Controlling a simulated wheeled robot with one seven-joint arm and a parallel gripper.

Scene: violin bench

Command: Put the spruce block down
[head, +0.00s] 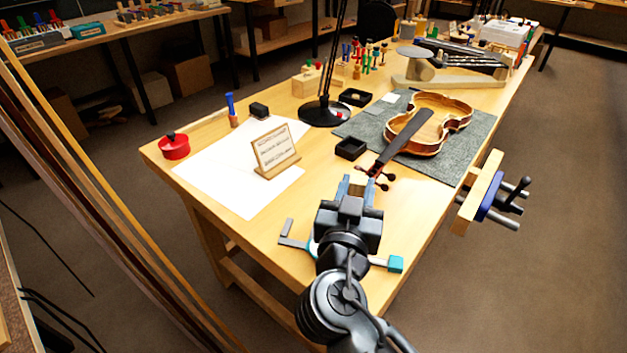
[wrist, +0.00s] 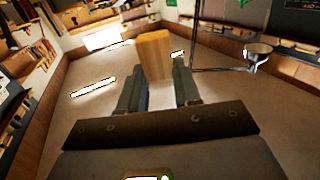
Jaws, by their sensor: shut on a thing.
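My gripper (head: 354,182) is over the near part of the workbench (head: 255,222), pointing away from me. In the wrist view, its two fingers (wrist: 158,82) are apart with a plain tan wooden block between and beyond their tips. This is the spruce block (wrist: 154,50), and my gripper is shut on it.
A violin (head: 440,122) lies on a grey mat (head: 475,140), its scroll close beyond my gripper. A small sign (head: 272,147) stands on white paper (head: 215,180) at left. A black tray (head: 350,149), a lamp base (head: 326,113), a red pot (head: 174,147) and a vise (head: 485,195) are around.

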